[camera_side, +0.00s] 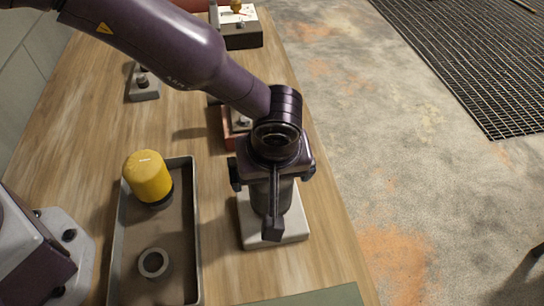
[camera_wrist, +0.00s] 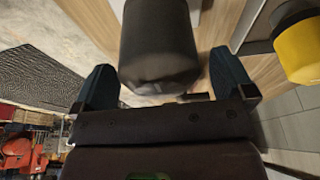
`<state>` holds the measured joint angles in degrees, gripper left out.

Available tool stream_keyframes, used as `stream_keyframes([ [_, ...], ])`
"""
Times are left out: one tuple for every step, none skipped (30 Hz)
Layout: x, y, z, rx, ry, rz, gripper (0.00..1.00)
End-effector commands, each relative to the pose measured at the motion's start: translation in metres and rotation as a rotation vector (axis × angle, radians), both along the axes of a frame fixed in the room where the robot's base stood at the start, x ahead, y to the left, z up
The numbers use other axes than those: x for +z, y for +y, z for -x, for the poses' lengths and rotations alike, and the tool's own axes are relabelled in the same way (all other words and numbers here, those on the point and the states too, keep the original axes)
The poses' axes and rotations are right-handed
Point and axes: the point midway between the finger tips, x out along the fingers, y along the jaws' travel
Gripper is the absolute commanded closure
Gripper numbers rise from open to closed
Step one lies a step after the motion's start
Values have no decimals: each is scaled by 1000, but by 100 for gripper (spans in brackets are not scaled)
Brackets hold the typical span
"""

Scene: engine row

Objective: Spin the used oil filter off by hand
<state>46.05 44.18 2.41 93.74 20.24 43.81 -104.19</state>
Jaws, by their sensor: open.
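The used oil filter looks like a dark grey cylinder (camera_side: 287,195) on a pale square base (camera_side: 292,230), at the right edge of the bench in the side view. My gripper (camera_side: 272,172) is above it and hides most of it. In the wrist view the dark cylinder (camera_wrist: 160,45) lies between the two spread fingers of my gripper (camera_wrist: 161,65), with a visible gap on each side. My gripper is open and holds nothing. The filter's joint with the base is hidden.
A grey tray (camera_side: 118,228) on the left holds a yellow filter (camera_side: 148,176) and a grey ring (camera_side: 154,263). The yellow filter also shows in the wrist view (camera_wrist: 300,45). A small grey block (camera_side: 144,88) stands farther back. A green mat (camera_side: 320,296) lies in front.

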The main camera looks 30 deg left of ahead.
Motion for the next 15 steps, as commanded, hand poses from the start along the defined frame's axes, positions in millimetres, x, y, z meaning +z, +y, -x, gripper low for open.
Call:
stream_keyframes([
  [-5,1,-1,0,1,-1,0],
  [-7,1,-1,0,0,0,0],
  [-9,1,-2,0,0,0,0],
  [-10,2,-2,0,-1,1,0],
  [-10,2,-2,0,-1,1,0],
  [-11,2,-2,1,-1,1,0],
  [-11,2,-2,1,-1,1,0],
  [-11,2,-2,0,-2,2,0],
  [-11,2,-2,0,-2,2,0],
  [-11,2,-2,0,-2,2,0],
  [-11,2,-2,0,-2,2,0],
  [-11,2,-2,1,-1,1,0],
  [-11,2,-2,1,-1,1,0],
  [-11,2,-2,1,-1,1,5],
  [-11,2,-2,1,-1,1,14],
])
